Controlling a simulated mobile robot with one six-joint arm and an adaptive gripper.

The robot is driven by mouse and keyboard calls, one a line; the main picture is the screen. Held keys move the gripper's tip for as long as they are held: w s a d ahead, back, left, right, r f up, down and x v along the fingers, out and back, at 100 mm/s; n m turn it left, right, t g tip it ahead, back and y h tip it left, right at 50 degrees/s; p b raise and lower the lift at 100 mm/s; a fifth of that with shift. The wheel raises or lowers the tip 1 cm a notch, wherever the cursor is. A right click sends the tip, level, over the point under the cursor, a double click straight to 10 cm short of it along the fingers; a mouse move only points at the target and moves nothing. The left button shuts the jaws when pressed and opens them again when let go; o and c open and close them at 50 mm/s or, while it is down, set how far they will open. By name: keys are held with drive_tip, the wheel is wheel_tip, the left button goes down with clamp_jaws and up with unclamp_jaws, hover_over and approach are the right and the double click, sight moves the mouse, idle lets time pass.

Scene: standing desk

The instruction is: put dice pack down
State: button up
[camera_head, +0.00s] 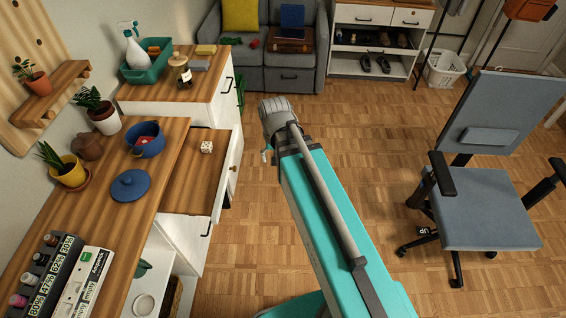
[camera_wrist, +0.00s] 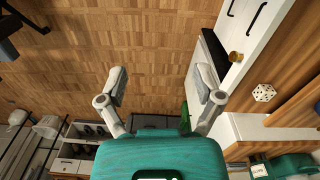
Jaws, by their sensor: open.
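The dice pack (camera_head: 207,147) looks like a white cube with dark dots. It rests on the wooden surface of what looks like a pulled-out drawer (camera_head: 190,196) beside the desk. It also shows in the wrist view (camera_wrist: 263,92), at the right, outside my fingers. My gripper (camera_wrist: 160,82) is open and empty, its two fingers spread over bare parquet floor. The gripper is apart from the dice pack. In the head view my arm hides most of the gripper.
A blue pot (camera_head: 150,146), a blue lid (camera_head: 131,186) and plants crowd the desk (camera_head: 110,235). A white cabinet (camera_head: 222,100) stands behind the drawer. An office chair (camera_head: 485,205) stands at the right. Parquet floor (camera_head: 370,130) lies free between them.

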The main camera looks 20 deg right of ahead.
drive_tip(key=shift+s+d+n, duration=0.35)
drive_tip(key=shift+s+n, duration=0.2)
drive_tip(key=shift+s, duration=0.2)
drive_tip(key=shift+s+d+n, duration=0.35)
drive_tip(key=shift+s+n, duration=0.2)
drive_tip(key=shift+s, duration=0.2)
